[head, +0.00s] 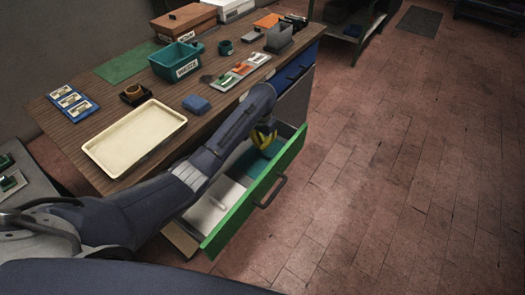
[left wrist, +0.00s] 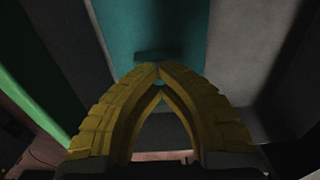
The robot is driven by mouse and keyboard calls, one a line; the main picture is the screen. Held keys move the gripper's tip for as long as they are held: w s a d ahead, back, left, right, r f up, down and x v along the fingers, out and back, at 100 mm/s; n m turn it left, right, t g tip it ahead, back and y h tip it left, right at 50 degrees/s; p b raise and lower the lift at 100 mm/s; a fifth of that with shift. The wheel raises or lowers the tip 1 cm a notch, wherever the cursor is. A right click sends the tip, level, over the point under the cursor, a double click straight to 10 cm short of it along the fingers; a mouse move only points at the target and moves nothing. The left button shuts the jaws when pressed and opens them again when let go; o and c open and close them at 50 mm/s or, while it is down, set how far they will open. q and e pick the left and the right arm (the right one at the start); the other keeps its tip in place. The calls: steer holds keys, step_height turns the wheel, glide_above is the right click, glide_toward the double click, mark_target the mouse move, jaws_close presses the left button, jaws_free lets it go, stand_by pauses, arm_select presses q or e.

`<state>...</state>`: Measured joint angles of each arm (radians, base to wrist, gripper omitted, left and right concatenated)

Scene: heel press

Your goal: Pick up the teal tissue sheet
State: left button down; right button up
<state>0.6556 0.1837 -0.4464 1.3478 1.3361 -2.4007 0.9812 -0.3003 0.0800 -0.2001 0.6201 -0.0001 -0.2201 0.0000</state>
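The teal tissue sheet (head: 261,163) lies in the open drawer, toward its far end in the head view. In the left wrist view the teal sheet (left wrist: 133,25) runs under my fingers, with a small darker raised tab (left wrist: 155,56) just beyond the tips. My left gripper (head: 265,137) has yellow fingers and points down into the drawer. In the left wrist view its fingertips (left wrist: 159,70) meet, with the tab close in front. I see no sheet clearly pinched between them; contact with it is unclear. My right gripper is not in view.
The drawer's green front (head: 257,194) with a dark handle (head: 271,192) stands beside the gripper. Pale sheets (head: 209,207) lie in the drawer's near part. The wooden desk (head: 215,122) above holds a cream tray (head: 136,138), a teal bin (head: 177,62) and a blue block (head: 196,104).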

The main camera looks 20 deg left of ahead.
arm_select(q)
step_height(320, 180, up, 14)
stand_by(0.6)
steer(key=shift+r, duration=0.1)
steer(key=shift+c, duration=2.2)
jaws_free()
step_height(320, 180, up, 12)
steer(key=f, duration=0.1)
glide_above(262, 153)
steer(key=shift+w+r, duration=0.1)
steer(key=shift+r, duration=0.15)
steer(key=shift+o, duration=1)
steer(key=shift+r, duration=0.25)
